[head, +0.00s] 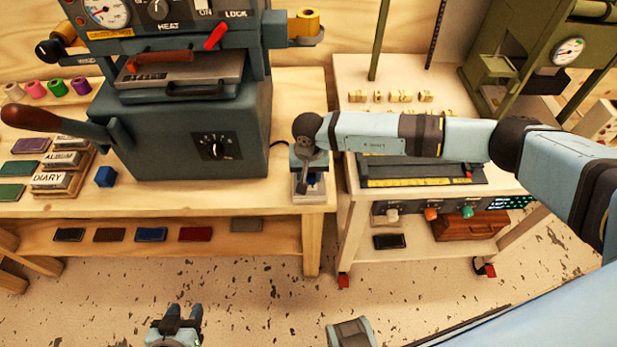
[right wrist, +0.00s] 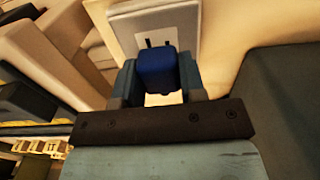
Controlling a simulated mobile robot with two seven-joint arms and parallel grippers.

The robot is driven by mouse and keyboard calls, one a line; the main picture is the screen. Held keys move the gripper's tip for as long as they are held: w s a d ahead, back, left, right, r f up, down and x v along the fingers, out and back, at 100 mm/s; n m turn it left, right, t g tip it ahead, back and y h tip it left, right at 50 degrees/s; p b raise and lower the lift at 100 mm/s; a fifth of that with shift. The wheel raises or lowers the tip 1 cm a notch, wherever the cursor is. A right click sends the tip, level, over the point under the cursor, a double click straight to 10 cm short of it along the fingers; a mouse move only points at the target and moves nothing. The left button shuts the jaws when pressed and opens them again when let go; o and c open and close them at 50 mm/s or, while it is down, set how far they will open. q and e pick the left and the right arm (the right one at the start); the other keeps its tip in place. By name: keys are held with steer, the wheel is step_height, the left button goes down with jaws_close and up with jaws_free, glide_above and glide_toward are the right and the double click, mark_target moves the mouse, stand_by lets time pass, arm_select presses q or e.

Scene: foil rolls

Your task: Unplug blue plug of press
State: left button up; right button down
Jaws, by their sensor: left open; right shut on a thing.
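The blue plug (right wrist: 157,69) is between the fingers of my right gripper (right wrist: 158,84) in the right wrist view. Two thin dark marks show just past it, against a pale plate (right wrist: 152,32); I cannot tell whether they are prongs or slots, or whether plug and plate touch. In the head view my right gripper (head: 308,184) points down at the right front corner of the wooden bench, with a bit of blue showing there. The blue-grey press (head: 185,140) stands on that bench to the left. My left gripper (head: 177,325) is open and empty, low over the floor.
A white cart (head: 350,190) with a dark tray stands right of the bench, under my right arm. The front floor is clear.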

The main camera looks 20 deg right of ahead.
steer(key=shift+r+p, duration=0.8)
steer(key=shift+r, duration=1.4)
